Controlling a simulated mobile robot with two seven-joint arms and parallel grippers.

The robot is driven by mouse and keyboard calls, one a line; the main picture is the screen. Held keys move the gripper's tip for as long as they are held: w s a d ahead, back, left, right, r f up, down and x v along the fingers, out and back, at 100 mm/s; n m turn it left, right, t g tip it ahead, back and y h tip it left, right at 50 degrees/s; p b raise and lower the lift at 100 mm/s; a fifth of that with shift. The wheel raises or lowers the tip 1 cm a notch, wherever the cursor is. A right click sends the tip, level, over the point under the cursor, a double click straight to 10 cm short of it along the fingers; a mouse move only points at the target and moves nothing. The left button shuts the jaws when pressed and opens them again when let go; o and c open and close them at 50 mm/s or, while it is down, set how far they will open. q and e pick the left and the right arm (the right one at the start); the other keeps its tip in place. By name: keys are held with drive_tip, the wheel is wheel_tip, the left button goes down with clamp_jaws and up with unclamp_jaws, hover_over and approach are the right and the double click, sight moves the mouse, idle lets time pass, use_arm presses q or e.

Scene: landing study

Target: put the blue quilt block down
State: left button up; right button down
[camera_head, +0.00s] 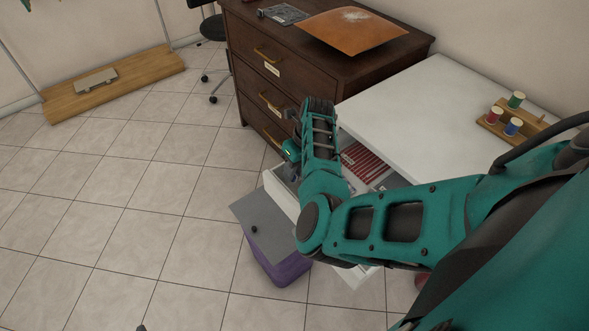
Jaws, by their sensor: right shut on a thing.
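My right arm reaches in from the right, and its gripper (291,150) is over the back left part of an open white drawer (279,196). The fingers are mostly hidden behind my wrist. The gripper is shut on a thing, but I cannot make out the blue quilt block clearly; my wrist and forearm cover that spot. In the drawer a red striped piece (362,161) and grey pieces (391,182) show. My left gripper is not clearly in view.
A white table (430,110) bears a wooden spool rack (515,133). A dark dresser (262,75) with an orange sheet (350,30) stands behind. A purple bin (276,266) with a grey lid (262,218) stands by the drawer. The tiled floor at left is mostly clear.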

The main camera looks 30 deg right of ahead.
drive_tip(key=shift+f, duration=0.1)
drive_tip(key=c, duration=1.4)
unclamp_jaws()
drive_tip(key=shift+f, duration=0.1)
drive_tip(key=shift+o, duration=0.9)
drive_tip(key=p+v, duration=0.2)
drive_tip(key=v, duration=1)
drive_tip(key=shift+p, duration=0.4)
